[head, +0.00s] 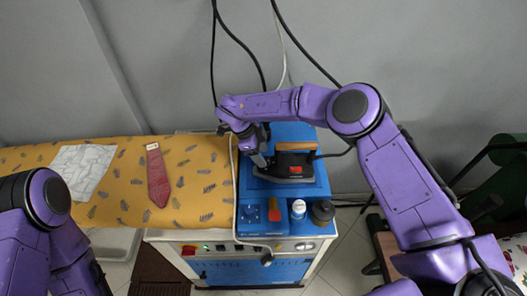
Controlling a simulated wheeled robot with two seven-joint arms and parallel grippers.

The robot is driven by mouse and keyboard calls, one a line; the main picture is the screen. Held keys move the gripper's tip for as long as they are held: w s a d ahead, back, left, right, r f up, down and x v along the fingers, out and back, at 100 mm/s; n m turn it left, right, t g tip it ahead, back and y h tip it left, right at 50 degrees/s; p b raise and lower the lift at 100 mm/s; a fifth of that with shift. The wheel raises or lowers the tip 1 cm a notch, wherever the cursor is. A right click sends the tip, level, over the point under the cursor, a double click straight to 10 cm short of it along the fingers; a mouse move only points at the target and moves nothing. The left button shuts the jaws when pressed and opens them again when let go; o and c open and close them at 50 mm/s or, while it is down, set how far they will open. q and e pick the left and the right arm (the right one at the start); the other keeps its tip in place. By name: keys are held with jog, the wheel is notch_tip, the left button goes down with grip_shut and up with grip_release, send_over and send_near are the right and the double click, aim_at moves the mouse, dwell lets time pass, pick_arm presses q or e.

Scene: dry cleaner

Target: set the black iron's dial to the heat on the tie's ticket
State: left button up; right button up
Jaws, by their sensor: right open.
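The black iron (296,160) with a brown handle stands on the blue top of the ironing station (317,185). A small orange-red patch shows on its side; I cannot tell its dial or setting. The dark red tie (158,181) lies on the yellow patterned board cover, with a small pale ticket (152,146) at its top end. The ticket's writing is too small to read. My right gripper (264,163) is open, pointing down at the iron's left end; I cannot tell whether it touches. My left arm shows at lower left, its gripper out of view.
A wrinkled white cloth (84,168) lies on the yellow board cover (205,196). A red knob (275,213), a white bottle (298,209) and a dark round container (323,211) are at the station's front. Cables hang behind the iron.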

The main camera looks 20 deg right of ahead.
jog(key=shift+x, duration=1.1)
jog(key=c, duration=1.1)
jog(key=shift+o, duration=0.2)
jog(key=m+b, duration=0.1)
jog(key=m+g+b, duration=0.1)
jog(key=b, duration=0.1)
jog(key=shift+w+f+m, duration=0.15)
jog(key=shift+f+m, duration=0.15)
jog(key=shift+m, duration=0.1)
jog(key=shift+r+m+g+y+b, duration=0.1)
jog(key=shift+m+g+y+b, duration=0.25)
jog(key=shift+m+b, duration=0.65)
jog(key=shift+d+r+m+g+y+b, duration=0.15)
jog(key=shift+m+g+y+b, duration=0.2)
jog(key=shift+m+b, duration=0.55)
jog(key=shift+m, duration=0.3)
jog(key=shift+w, duration=0.1)
jog(key=o, duration=1.1)
jog(key=shift+c, duration=0.2)
